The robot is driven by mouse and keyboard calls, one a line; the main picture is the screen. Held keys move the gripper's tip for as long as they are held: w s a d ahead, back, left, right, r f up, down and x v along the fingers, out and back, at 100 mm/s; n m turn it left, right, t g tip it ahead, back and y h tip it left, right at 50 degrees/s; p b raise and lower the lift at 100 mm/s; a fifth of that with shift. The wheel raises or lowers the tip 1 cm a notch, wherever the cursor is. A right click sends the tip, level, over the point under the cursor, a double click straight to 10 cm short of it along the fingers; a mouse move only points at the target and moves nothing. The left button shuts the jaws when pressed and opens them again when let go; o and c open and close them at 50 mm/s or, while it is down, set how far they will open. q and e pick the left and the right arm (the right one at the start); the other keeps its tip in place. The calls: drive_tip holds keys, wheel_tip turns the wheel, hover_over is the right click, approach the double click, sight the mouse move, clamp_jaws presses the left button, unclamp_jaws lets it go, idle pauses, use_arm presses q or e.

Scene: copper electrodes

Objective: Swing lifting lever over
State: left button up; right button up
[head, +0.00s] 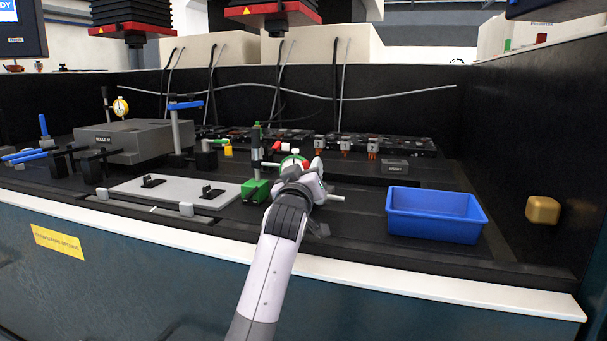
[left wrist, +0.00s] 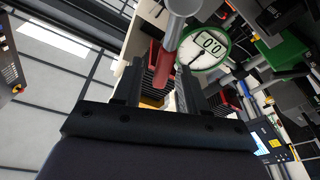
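In the left wrist view, a grey rod with a red grip (left wrist: 163,66), which looks like the lifting lever, reaches down between the fingers of my left gripper (left wrist: 160,92). The fingers stand apart on either side of the red grip, with their ribbed pads showing; contact is not clear. In the head view my left gripper (head: 304,174) is beside the green post stand (head: 255,191), and my own wrist hides most of the lever. My right gripper is not in view.
A blue bin (head: 437,226) stands to the right, near the front edge. A light plate (head: 175,191) with two black clips lies to the left, before a grey mould block (head: 125,140). Several small devices line the back. A brass-coloured knob (head: 543,210) is on the right wall.

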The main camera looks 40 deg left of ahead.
use_arm(q)
drive_tip(key=shift+s+d+r+p, duration=0.1)
drive_tip(key=shift+s+d+p, duration=0.1)
drive_tip(key=shift+s+p, duration=0.3)
drive_tip(key=shift+s+d+r+p, duration=0.1)
drive_tip(key=shift+s+d+p, duration=0.15)
drive_tip(key=shift+s, duration=0.5)
drive_tip(key=shift+s+d+r+p, duration=0.1)
drive_tip(key=shift+s+d+p, duration=0.1)
drive_tip(key=shift+s+p, duration=0.3)
drive_tip(key=shift+r+v, duration=0.2)
drive_tip(key=shift+v, duration=0.95)
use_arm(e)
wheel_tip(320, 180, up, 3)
use_arm(q)
drive_tip(key=shift+a, duration=0.15)
drive_tip(key=v, duration=0.7)
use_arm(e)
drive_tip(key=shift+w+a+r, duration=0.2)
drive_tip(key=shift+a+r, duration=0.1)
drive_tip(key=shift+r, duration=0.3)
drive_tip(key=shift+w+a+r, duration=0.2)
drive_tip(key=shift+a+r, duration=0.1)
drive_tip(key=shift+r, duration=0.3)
use_arm(q)
drive_tip(key=shift+s, duration=0.2)
